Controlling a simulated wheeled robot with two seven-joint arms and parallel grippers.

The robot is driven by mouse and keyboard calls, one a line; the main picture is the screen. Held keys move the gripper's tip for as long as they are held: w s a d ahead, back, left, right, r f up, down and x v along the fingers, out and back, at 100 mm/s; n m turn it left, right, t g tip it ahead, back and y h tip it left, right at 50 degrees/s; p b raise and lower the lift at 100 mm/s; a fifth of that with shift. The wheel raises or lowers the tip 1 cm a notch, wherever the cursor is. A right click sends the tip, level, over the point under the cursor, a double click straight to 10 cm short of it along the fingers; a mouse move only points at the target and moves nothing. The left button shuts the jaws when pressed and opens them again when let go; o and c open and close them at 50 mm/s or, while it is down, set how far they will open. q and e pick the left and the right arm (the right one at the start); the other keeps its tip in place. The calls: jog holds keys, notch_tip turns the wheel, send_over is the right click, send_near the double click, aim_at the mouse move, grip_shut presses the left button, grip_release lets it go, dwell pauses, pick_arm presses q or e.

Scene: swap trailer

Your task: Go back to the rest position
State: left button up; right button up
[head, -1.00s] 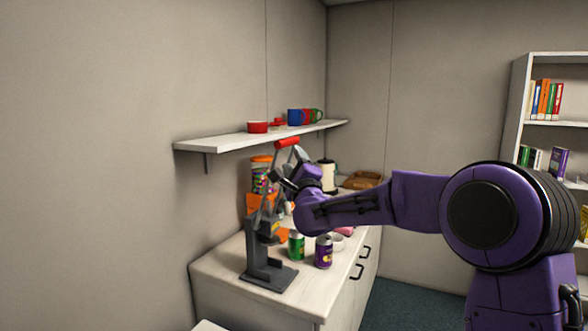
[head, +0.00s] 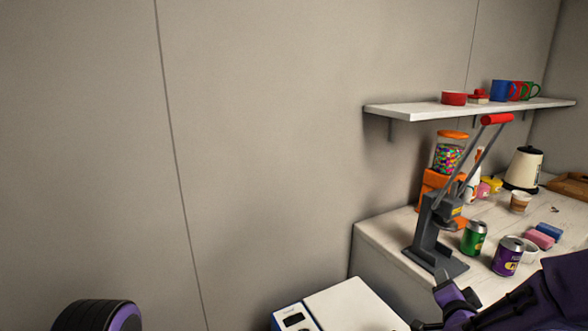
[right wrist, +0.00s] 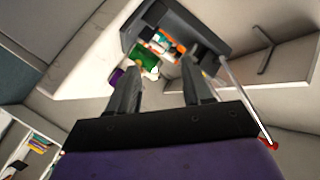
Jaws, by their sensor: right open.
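My right gripper shows in the right wrist view (right wrist: 160,68) with its two dark fingers apart and nothing between them. In the head view my right arm comes in low at the bottom right, in front of the counter. The arm is apart from the red handle (head: 497,119) of the grey lever press (head: 432,245), which stands upright on the counter with the handle raised. In the right wrist view the press (right wrist: 180,28) lies beyond the fingertips. My left gripper is not in view.
The counter (head: 393,232) holds a green can (head: 473,238), a purple can (head: 507,256), a candy dispenser (head: 447,157) and a kettle (head: 523,168). A wall shelf (head: 430,111) with mugs hangs above. A white box-like unit (head: 350,306) stands at the bottom. The left wall is bare.

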jog(key=s+a+f+n+g+y, duration=0.1)
jog(key=s+a+f+n+g, duration=0.15)
jog(key=s+f, duration=0.65)
jog(key=s+a+f+n+g, duration=0.2)
jog(key=s+f+g, duration=0.1)
jog(key=s+f, duration=0.55)
jog(key=s+a+f+n+g, duration=0.1)
jog(key=s+f+g, duration=0.1)
jog(key=s+f, duration=0.4)
jog(key=s+a+f+n+g+y, duration=0.1)
jog(key=s+f+g, duration=0.2)
jog(key=s+f, duration=0.4)
jog(key=s, duration=0.6)
jog(key=shift+s+g, duration=0.3)
jog(key=shift+g, duration=0.05)
jog(key=shift+r, duration=0.1)
